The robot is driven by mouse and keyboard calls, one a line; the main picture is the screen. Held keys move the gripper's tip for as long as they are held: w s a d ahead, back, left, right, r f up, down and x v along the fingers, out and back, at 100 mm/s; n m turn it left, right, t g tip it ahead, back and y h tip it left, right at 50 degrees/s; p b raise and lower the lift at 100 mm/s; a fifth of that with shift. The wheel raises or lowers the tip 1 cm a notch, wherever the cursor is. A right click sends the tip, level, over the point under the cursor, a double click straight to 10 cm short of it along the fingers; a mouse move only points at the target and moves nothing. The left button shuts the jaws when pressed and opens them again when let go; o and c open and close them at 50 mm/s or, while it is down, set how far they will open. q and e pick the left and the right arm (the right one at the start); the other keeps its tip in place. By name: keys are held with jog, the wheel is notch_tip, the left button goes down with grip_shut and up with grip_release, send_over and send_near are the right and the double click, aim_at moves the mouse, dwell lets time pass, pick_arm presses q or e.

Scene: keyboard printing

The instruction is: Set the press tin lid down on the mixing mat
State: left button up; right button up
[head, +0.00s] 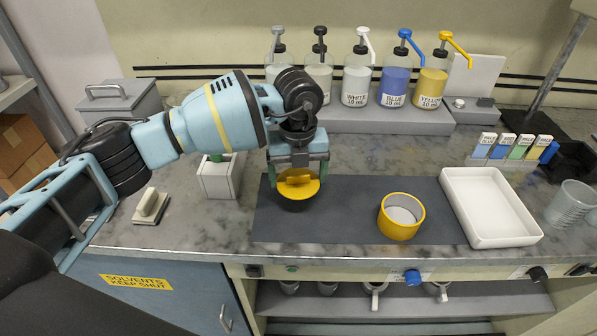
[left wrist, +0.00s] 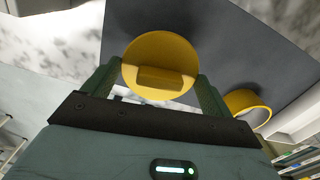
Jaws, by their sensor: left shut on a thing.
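The press tin lid (head: 298,188) is a round yellow disc with a raised grip block. A dark shadow lies on the mat just under the lid; I cannot tell whether the lid touches the mat. The left wrist view also shows the lid (left wrist: 160,58) between the green fingers, with the mat (left wrist: 240,50) behind it. An open yellow tin (head: 401,217) stands on the mat to the right. My right gripper is not in view.
A white tray (head: 490,207) stands at the mat's right end. Pump bottles (head: 357,82) line the back shelf. A white block holder (head: 220,177) and a small beige pad (head: 150,206) are left of the mat. Clear cups (head: 570,204) stand far right. The mat's middle is clear.

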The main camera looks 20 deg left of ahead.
aim_at(298, 205)
pick_arm(q)
jog(key=shift+f+b, duration=1.3)
jog(key=shift+f, duration=1.55)
jog(key=shift+w, duration=0.1)
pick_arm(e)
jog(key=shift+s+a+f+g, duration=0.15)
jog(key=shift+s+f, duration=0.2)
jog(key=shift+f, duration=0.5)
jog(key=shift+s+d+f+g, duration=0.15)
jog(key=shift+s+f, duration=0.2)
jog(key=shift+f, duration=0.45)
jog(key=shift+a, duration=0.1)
pick_arm(q)
jog(key=shift+f, duration=0.6)
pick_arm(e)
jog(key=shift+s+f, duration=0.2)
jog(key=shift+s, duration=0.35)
pick_arm(q)
jog(key=o, duration=1.3)
jog(key=shift+o, duration=0.2)
